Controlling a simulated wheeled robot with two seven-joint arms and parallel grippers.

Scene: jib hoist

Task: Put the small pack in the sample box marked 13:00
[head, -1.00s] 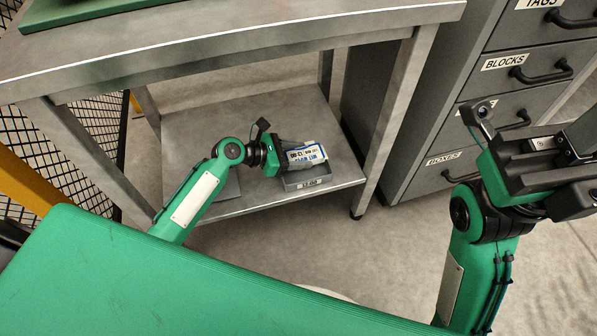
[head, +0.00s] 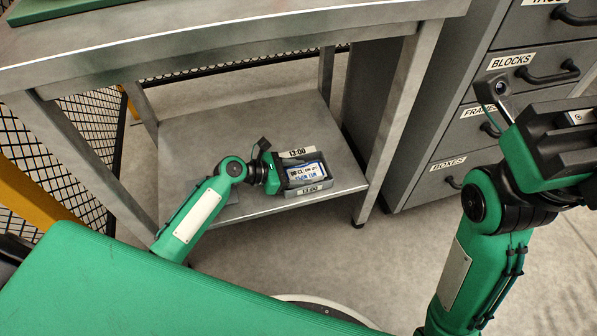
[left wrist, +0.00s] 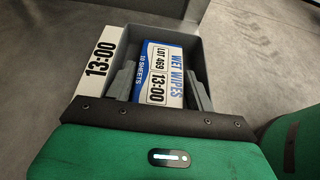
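The small pack (head: 306,172), white and blue and marked WET WIPES, LOT 469, 13:00, lies within the walls of the grey sample box marked 13:00 (head: 311,188). In the left wrist view the pack (left wrist: 160,75) shows its printed face up, inside the box (left wrist: 185,38). My left gripper (head: 283,174) reaches in over the box's left side. Whether the pack rests on the box floor is hidden. My right gripper (head: 572,135) is raised at the right, its fingertips cut off.
The box stands on the lower metal shelf (head: 245,130) of a workbench (head: 210,45), near its front right corner. A bench leg (head: 395,120) stands right of it. A grey drawer cabinet (head: 490,120) is farther right. Mesh fencing (head: 85,140) is at the left.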

